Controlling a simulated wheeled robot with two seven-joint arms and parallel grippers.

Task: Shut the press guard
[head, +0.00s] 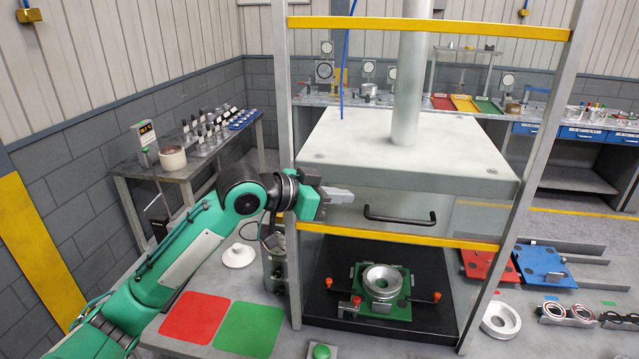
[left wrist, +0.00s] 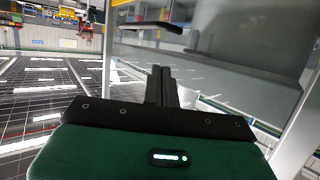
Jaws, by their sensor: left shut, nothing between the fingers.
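The press guard (head: 470,215) is a clear panel with yellow bars along its top and its lower edge (head: 400,236). It is raised, with an open gap under the lower bar. Its black handle (head: 399,216) is near the lower bar and also shows in the left wrist view (left wrist: 150,26). My left gripper (head: 345,196) is shut and empty, in front of the guard, left of the handle and slightly higher. Its closed fingers (left wrist: 161,84) point toward the panel; I cannot tell if they touch it. My right gripper is out of view.
Under the guard, a green pallet (head: 360,300) with a metal ring part (head: 382,281) sits on the black press bed (head: 432,290). Red (head: 201,317) and green (head: 248,328) mats lie in front at left. A green button (head: 321,352) is at the front edge.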

